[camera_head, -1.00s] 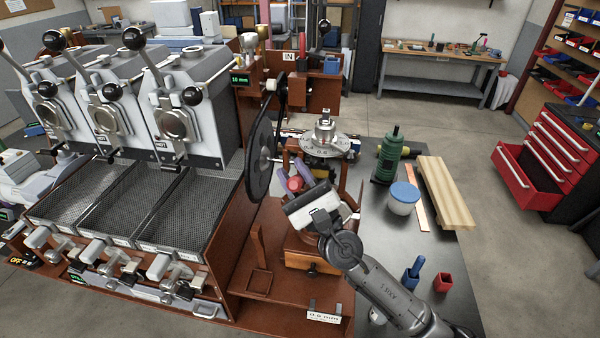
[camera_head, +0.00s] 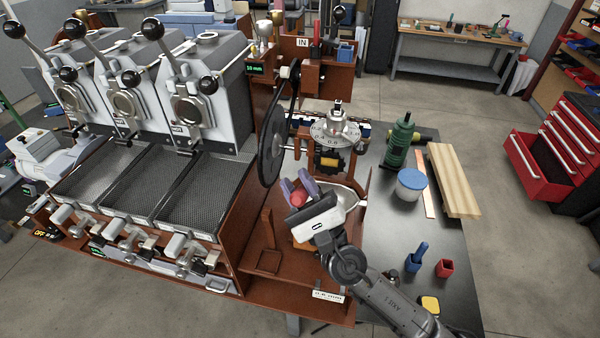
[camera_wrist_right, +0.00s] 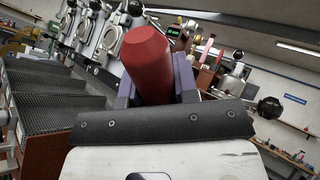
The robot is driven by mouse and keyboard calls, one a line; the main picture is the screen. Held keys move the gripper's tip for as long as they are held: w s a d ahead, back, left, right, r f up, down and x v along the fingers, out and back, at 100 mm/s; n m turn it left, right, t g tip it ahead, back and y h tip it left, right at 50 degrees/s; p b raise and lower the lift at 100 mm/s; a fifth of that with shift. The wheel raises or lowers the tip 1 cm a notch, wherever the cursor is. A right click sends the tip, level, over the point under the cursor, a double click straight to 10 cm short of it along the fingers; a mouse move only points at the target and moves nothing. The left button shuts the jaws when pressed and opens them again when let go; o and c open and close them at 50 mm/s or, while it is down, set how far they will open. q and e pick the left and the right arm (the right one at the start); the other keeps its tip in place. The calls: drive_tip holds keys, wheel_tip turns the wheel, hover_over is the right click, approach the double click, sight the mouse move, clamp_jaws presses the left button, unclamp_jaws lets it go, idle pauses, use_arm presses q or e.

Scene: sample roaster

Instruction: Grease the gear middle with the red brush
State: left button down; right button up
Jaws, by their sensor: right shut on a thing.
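My right gripper (camera_head: 300,190) comes in from the lower right and is shut on the red brush (camera_head: 299,199). The brush's thick red handle (camera_wrist_right: 147,62) stands up between the purple fingers in the right wrist view; its bristles are hidden. The gripper is over the front of the brown machine, below and left of a metal dial (camera_head: 335,131). A dark toothed part with yellow (camera_head: 329,161) sits in the frame under the dial, beyond the gripper and apart from it; I cannot tell whether it is the gear middle. My left gripper is not in view.
A large black wheel (camera_head: 272,145) stands upright just left of the gripper. A metal chute (camera_head: 347,197) is close on its right. The dark table holds a green bottle (camera_head: 398,143), a blue-lidded tub (camera_head: 410,184), a blue brush (camera_head: 422,249) and a red cup (camera_head: 445,268).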

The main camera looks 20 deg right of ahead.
sight(294, 197)
drive_tip(key=shift+s, duration=0.1)
idle(0.3)
drive_tip(key=shift+s+a+r+p, duration=0.1)
drive_tip(key=shift+s+a+p, duration=0.4)
drive_tip(key=shift+s, duration=0.15)
drive_tip(key=shift+s+a, duration=0.35)
drive_tip(key=shift+s, duration=0.2)
drive_tip(key=shift+d, duration=0.1)
drive_tip(key=shift+w+d+f+b, duration=0.2)
drive_tip(key=shift+w+b, duration=0.05)
drive_tip(key=shift+w, duration=0.15)
drive_tip(key=shift+w+d+f+b, duration=0.2)
drive_tip(key=shift+w, duration=0.15)
drive_tip(key=w, duration=0.1)
drive_tip(key=w+d+b, duration=0.2)
drive_tip(key=shift+f, duration=0.25)
drive_tip(key=shift+w+d+b, duration=0.6)
drive_tip(key=shift+w+b, duration=0.25)
drive_tip(key=shift+w, duration=0.1)
